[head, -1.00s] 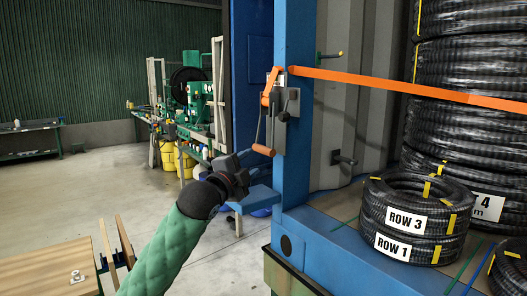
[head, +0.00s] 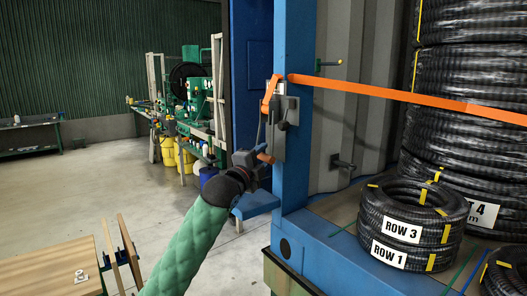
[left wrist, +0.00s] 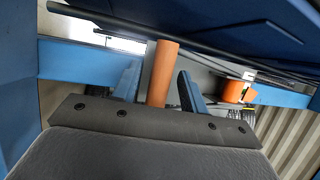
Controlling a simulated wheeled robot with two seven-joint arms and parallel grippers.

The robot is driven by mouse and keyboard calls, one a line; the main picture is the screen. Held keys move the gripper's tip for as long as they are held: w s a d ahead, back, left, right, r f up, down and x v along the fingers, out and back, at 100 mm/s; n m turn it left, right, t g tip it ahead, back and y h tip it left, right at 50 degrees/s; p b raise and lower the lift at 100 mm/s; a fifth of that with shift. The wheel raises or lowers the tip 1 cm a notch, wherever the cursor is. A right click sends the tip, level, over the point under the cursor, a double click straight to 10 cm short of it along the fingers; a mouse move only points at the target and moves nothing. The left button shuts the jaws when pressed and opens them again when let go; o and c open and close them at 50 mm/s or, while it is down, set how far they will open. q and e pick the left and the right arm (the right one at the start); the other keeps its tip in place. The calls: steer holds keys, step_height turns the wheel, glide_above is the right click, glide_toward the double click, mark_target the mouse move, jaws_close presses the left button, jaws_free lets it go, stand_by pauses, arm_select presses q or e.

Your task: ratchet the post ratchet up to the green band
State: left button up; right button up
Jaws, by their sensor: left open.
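The post ratchet (head: 284,125) is a grey metal plate and mechanism on the blue post (head: 292,185). A crank handle hangs from it, ending in an orange grip (head: 266,158). An orange strap (head: 400,92) runs from the ratchet to the right across the hose coils. My left gripper (head: 254,161) is open at the orange grip. In the left wrist view the orange grip (left wrist: 160,72) stands between my two fingers (left wrist: 158,92), with visible gaps. I cannot make out a green band on the ratchet. My right gripper is not in view.
Black hose coils labelled ROW 3 and ROW 1 (head: 408,235) lie on the blue-edged deck, with a taller stack (head: 470,110) behind. A wooden table (head: 45,275) stands at lower left. The floor between is clear.

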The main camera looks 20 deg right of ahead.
arm_select(q)
steer(key=shift+w+d, duration=0.3)
jaws_close()
